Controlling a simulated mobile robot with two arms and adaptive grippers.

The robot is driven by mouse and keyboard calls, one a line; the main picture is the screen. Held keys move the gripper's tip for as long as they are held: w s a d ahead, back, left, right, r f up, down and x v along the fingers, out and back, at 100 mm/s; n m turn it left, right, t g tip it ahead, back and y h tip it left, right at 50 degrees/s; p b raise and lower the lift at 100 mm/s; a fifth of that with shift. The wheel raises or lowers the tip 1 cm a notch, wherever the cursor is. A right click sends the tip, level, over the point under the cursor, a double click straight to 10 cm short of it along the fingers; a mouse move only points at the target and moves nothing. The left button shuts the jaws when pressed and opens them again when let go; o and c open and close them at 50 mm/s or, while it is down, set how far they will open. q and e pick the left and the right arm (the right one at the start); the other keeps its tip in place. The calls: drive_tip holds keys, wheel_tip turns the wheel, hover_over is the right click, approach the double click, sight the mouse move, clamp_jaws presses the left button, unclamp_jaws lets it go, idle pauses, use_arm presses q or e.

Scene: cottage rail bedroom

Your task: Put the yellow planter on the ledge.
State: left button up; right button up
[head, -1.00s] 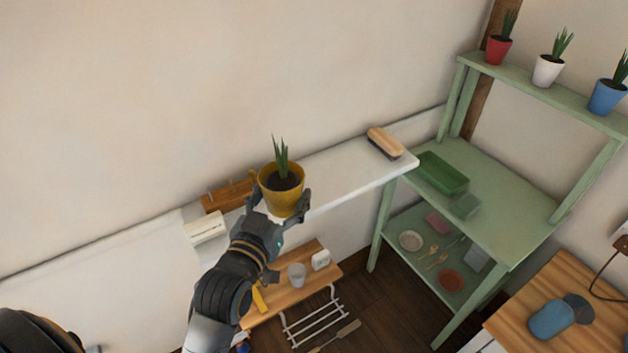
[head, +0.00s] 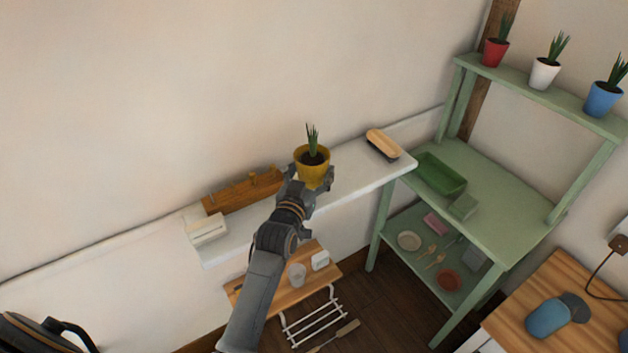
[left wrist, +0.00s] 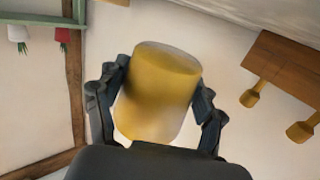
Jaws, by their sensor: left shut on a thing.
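The yellow planter (head: 312,170) with a green spiky plant is upright in the head view, over the white ledge (head: 352,179). My left gripper (head: 309,186) is shut on the planter, its fingers on either side. The planter fills the middle of the left wrist view (left wrist: 160,88), between the two fingers. I cannot tell whether its base touches the ledge. My right gripper is not in view.
On the ledge stand a wooden peg rack (head: 240,190) and a white box (head: 206,227) to the left, and a brush (head: 383,144) to the right. A green shelf unit (head: 500,205) holds red, white and blue planters on top. Bare ledge lies between planter and brush.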

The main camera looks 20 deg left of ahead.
sight(314, 181)
use_arm(q)
drive_tip(key=shift+w+f, duration=0.4)
drive_tip(key=shift+w, duration=0.05)
wheel_tip(314, 181, down, 4)
drive_tip(key=shift+w+r+p, duration=0.15)
drive_tip(key=shift+r+p, duration=0.1)
drive_tip(key=shift+p, duration=0.05)
drive_tip(key=o, duration=1)
drive_tip(key=shift+f, duration=0.15)
drive_tip(key=shift+c, duration=0.2)
drive_tip(key=shift+r, duration=0.2)
drive_tip(key=s+b, duration=0.1)
drive_tip(key=s, duration=1.1)
drive_tip(key=shift+d+r, duration=0.25)
drive_tip(key=shift+d, duration=0.05)
